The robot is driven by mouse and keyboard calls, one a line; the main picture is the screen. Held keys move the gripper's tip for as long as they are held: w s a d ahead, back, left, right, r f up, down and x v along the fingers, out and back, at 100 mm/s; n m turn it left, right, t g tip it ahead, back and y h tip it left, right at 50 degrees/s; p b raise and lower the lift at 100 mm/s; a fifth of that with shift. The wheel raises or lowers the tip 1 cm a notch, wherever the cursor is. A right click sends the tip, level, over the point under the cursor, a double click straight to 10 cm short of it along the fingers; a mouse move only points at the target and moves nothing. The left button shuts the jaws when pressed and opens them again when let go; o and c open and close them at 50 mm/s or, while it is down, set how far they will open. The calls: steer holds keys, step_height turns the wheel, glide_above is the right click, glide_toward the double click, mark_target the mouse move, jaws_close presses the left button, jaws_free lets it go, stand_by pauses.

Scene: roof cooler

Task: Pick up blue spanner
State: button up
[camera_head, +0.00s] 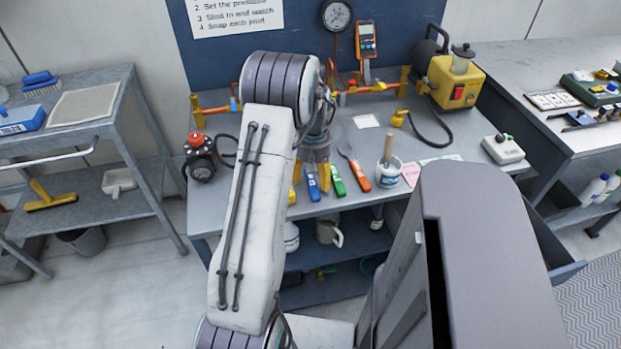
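The blue spanner (313,187) lies near the front edge of the grey workbench (225,215), its handle pointing toward me. Its far part is hidden behind my gripper. My gripper (311,175) hangs over it with its two yellow fingers apart, one to each side of the blue handle in this view. I cannot tell how high above the bench the fingers are. A green-handled tool (338,182) lies just right of the gripper, close to the right finger. An orange-handled tool (358,176) lies further right.
A white pot (388,174) with a wooden handle stands right of the tools. A black-and-red gauge device (200,160) stands at the bench's left. A yellow pump (455,82) stands at the back right. A small yellow piece (291,196) shows left of the spanner.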

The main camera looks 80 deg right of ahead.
jaws_close()
stand_by(0.4)
steer(key=shift+r, duration=0.1)
